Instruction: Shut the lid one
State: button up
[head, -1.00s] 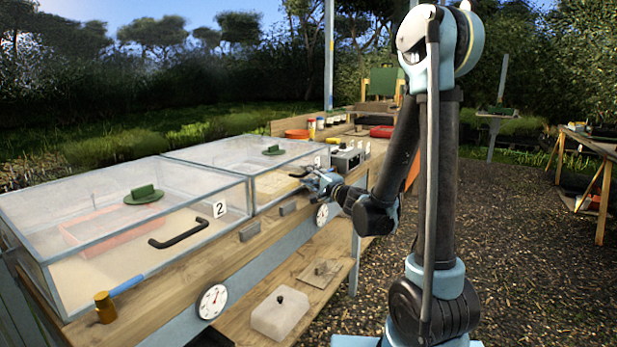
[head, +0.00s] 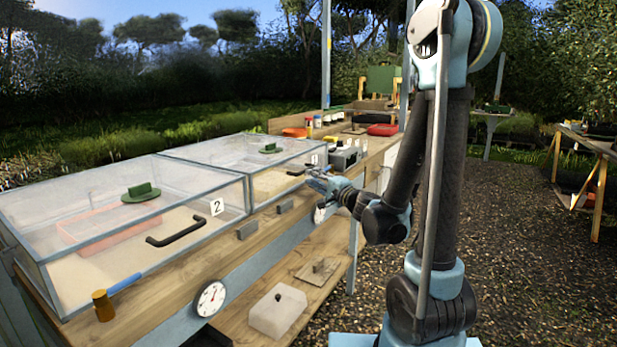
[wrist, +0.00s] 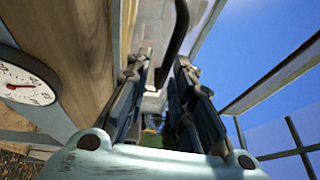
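Lid one is the clear framed top (head: 240,150) of the farther glass-sided box in the head view, with a green knob-like piece (head: 268,149) on it and a small tag marked 1 (head: 314,160). It looks down or nearly down; I cannot tell whether it is fully seated. Its dark bar handle (head: 296,172) is just left of my gripper (head: 313,179). In the wrist view, my gripper (wrist: 160,75) is open, with a gap between its fingers. The dark handle (wrist: 180,35) runs into view ahead of that gap; I cannot tell whether it touches the fingers.
Lid two (head: 110,185), with its dark handle (head: 176,232), covers the nearer box. A wooden ledge carries grey blocks (head: 247,230) and a brown-and-blue tool (head: 105,303). A dial (head: 210,299) is on the front. A grey device (head: 345,158) stands beyond the gripper.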

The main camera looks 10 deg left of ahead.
jog(key=v, duration=0.6)
jog(key=shift+s+d, duration=0.2)
jog(key=shift+d, duration=0.05)
jog(key=s+d+f+n+g+h, duration=0.4)
jog(key=s+f+n+g, duration=0.4)
jog(key=s+f+n, duration=0.15)
jog(key=s+d+f+g+h, duration=0.2)
jog(key=s+d+h, duration=0.2)
jog(key=d, duration=0.5)
jog(key=s+d+f+g+h, duration=0.2)
jog(key=s+d+f+h, duration=0.1)
jog(key=s+d, duration=0.6)
jog(key=shift+s+h, duration=0.35)
jog(key=shift+h, duration=0.55)
jog(key=shift+n, duration=0.25)
